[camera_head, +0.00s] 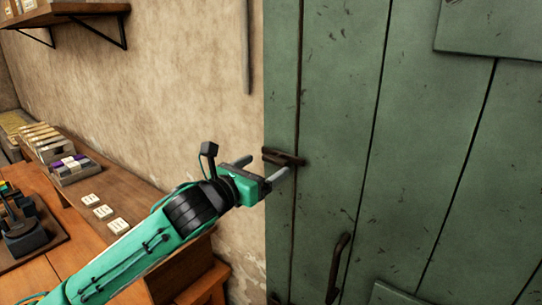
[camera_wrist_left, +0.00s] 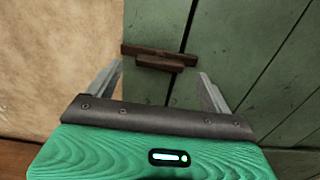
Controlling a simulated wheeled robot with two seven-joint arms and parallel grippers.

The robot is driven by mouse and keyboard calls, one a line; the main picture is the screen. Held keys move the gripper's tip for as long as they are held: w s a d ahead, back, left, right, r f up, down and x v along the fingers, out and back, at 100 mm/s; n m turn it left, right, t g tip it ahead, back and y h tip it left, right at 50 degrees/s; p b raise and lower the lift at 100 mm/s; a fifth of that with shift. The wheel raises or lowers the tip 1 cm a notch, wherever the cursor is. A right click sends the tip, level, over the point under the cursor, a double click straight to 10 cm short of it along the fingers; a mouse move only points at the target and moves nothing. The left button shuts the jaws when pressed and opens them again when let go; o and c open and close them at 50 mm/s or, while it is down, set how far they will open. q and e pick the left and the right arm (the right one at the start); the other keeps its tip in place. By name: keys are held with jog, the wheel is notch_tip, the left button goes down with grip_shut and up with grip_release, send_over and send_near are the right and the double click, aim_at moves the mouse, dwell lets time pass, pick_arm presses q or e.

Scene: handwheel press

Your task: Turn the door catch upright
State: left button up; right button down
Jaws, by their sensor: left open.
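The door catch (camera_head: 284,157) is a dark brown bar lying about level across the seam near the left edge of the green door (camera_head: 335,110). In the left wrist view the catch (camera_wrist_left: 160,57) shows as a bar with a smaller block on it, just beyond the fingertips. My left gripper (camera_head: 260,166) is in front of the catch in the head view. Its two fingers are apart with nothing between them, and they stand to either side of the catch's middle in the wrist view (camera_wrist_left: 162,75). I cannot tell whether a finger touches it. My right gripper is not in view.
A curved door handle (camera_head: 338,267) is low on the door. A wooden bench (camera_head: 130,185) to the left holds small pale blocks (camera_head: 103,212), boxes and a dark press-like device (camera_head: 20,220). A shelf (camera_head: 70,8) is on the wall. The space before the door is clear.

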aim_at(273, 162)
pick_arm(q)
jog(key=shift+p+x, duration=0.5)
jog(key=shift+x, duration=1.35)
jog(key=c, duration=1)
